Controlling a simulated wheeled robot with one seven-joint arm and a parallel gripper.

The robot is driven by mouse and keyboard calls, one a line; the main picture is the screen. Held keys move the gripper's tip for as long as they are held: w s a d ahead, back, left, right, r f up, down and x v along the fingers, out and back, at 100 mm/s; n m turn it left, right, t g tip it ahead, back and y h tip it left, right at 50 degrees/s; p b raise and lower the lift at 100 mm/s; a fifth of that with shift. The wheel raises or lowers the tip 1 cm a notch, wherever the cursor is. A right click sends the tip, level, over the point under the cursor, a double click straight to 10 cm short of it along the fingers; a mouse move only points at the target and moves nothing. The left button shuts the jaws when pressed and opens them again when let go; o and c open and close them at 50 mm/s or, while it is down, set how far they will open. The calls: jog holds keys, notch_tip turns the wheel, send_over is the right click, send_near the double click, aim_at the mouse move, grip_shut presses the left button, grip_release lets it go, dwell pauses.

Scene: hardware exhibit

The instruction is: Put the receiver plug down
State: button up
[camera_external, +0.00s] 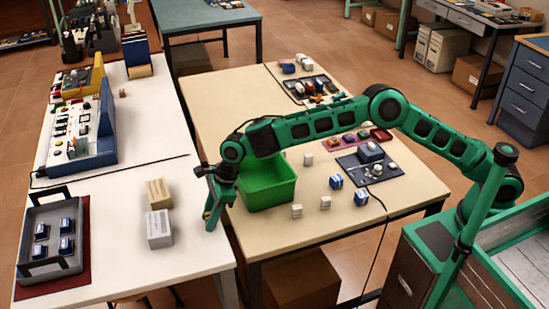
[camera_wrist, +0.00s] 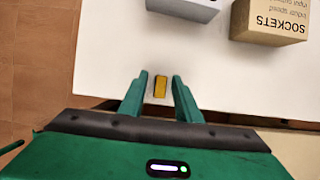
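A small yellow piece (camera_wrist: 160,87), possibly the receiver plug, shows between my fingertips in the wrist view, against the white tabletop. My gripper (camera_wrist: 160,84) is open around it, with a narrow gap visible on each side. In the external view my gripper (camera_external: 210,222) points down at the right edge of the white table (camera_external: 140,130). A bit of yellow shows beside the fingers there, too small to make out. I cannot tell whether the piece touches the tabletop.
A tan SOCKETS box (camera_wrist: 270,22) and a grey-white box (camera_external: 159,229) stand on the white table near my gripper. A grey tray (camera_external: 75,266) holds several blue-and-white blocks. A green bin (camera_external: 268,190) stands on the beige table just right of my gripper.

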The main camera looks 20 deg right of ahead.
jog(key=shift+r, duration=0.1)
jog(key=v, duration=1.2)
